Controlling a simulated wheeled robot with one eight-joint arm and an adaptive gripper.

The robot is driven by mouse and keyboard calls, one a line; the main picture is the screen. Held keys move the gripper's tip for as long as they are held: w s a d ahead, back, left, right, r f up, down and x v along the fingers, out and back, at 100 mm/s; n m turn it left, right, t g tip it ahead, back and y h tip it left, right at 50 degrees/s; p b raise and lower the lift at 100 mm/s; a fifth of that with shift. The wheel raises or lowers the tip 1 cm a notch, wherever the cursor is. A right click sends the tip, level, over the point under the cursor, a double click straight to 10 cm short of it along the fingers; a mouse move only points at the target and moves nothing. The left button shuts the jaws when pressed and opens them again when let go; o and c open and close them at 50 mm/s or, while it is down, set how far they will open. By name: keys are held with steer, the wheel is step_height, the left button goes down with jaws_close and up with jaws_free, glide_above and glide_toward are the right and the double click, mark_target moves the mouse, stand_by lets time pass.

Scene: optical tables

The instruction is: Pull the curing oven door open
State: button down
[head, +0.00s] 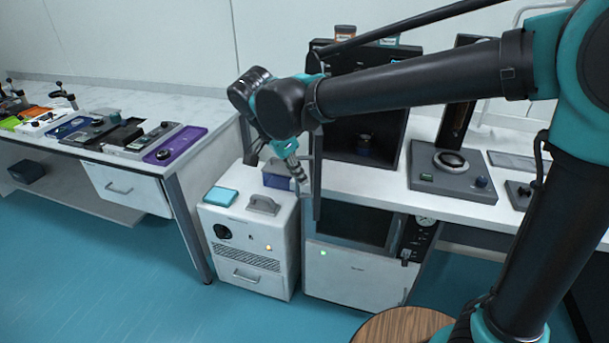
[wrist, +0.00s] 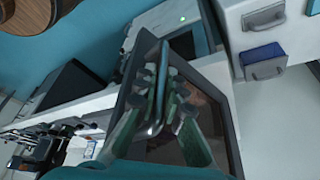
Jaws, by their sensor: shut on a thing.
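In the wrist view the door (wrist: 215,98) is a dark framed panel with a window. My gripper (head: 301,183) is at the door's left side. In the wrist view my gripper (wrist: 166,95) is shut on the door's long bar handle (wrist: 157,78). The fingers partly hide the handle and door.
A white unit (head: 245,240) with a grey handle and a blue box (head: 277,177) on top stands close left of the oven. A round wooden stool (head: 400,325) stands in front at right. Floor (head: 150,275) is clear at front left.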

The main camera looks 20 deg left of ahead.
steer(key=s+a, duration=0.1)
steer(key=a, duration=0.8)
steer(key=shift+s, duration=0.15)
steer(key=c, duration=1.6)
jaws_free()
steer(key=v, duration=1.2)
